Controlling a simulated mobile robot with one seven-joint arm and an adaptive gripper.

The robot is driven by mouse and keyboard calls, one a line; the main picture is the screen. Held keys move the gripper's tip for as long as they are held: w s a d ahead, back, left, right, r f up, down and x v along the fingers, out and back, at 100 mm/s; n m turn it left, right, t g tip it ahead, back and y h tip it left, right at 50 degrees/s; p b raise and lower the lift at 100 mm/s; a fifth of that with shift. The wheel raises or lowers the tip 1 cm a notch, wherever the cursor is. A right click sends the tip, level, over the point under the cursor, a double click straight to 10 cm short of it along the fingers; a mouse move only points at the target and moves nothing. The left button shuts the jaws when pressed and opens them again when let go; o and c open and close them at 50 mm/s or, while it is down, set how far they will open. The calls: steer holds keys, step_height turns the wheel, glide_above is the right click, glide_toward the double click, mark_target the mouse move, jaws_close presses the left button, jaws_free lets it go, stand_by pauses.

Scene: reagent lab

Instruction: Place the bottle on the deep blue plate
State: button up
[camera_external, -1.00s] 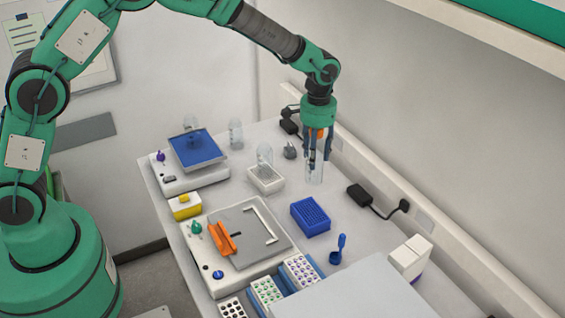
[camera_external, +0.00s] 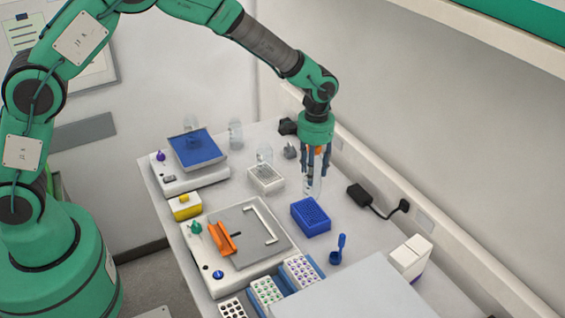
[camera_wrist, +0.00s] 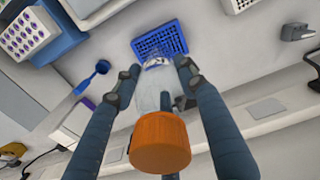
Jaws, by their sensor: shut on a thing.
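A clear bottle with an orange cap (camera_wrist: 160,142) is between the fingers of my gripper (camera_wrist: 157,75), which is shut on it. In the external view my gripper (camera_external: 314,168) points down and the bottle (camera_external: 312,188) hangs roughly upright over the right side of the bench, behind the blue rack. I cannot tell if its base touches the bench. The deep blue plate (camera_external: 197,147) lies on top of a white device at the back left, well to the left of my gripper.
A white rack (camera_external: 265,178) and clear glassware (camera_external: 236,133) stand between my gripper and the plate. The blue rack (camera_external: 310,217) is close in front of the bottle. A grey-topped device with an orange clamp (camera_external: 222,238) is nearer the front. A black adapter (camera_external: 359,195) lies at right.

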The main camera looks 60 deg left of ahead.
mark_target(312, 188)
steer(key=shift+f, duration=1.6)
steer(key=shift+f, duration=0.1)
steer(key=shift+f, duration=1.75)
steer(key=shift+f, duration=0.2)
steer(key=o, duration=1.2)
steer(key=shift+o, duration=0.2)
steer(key=shift+r, duration=0.15)
step_height(312, 188, up, 12)
